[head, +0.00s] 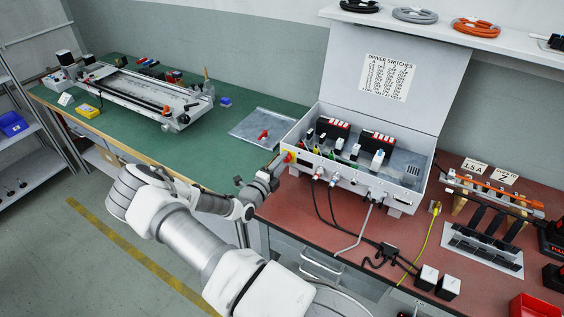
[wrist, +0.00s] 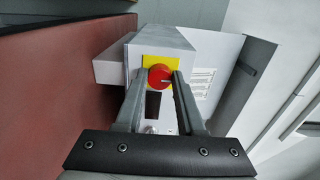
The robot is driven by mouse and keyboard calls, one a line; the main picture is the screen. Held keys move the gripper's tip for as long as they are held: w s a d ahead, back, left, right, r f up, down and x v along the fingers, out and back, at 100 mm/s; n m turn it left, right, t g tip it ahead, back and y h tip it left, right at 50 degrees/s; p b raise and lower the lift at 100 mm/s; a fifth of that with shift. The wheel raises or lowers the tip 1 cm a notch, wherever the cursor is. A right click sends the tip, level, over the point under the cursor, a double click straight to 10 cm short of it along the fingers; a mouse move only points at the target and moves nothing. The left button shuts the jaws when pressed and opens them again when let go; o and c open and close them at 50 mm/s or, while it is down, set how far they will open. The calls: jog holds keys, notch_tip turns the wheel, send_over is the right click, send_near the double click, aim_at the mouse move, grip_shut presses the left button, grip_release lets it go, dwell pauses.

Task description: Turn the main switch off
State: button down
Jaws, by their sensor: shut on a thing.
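The main switch is a red round knob on a yellow plate (wrist: 147,62), on the front of the light grey control box (head: 340,181) near its left end. In the wrist view the red knob (wrist: 159,76) sits between my two fingertips, and a small pale mark shows on its right part. My gripper (head: 282,160) is at the knob and shut on it. In the head view the knob (head: 289,157) is small and partly covered by my gripper, so its setting cannot be read there.
The box's lid (head: 390,75) stands open with a "DRIVER SWITCHES" sheet (head: 388,78). Cables run from the box front over the red bench (head: 290,205). A green bench (head: 195,142) with a gantry frame (head: 145,92) is at the left.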

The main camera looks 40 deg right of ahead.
jog(key=c, duration=0.5)
grip_release()
jog(key=v, duration=1.7)
jog(key=shift+s+a, duration=0.15)
jog(key=shift+a, duration=0.1)
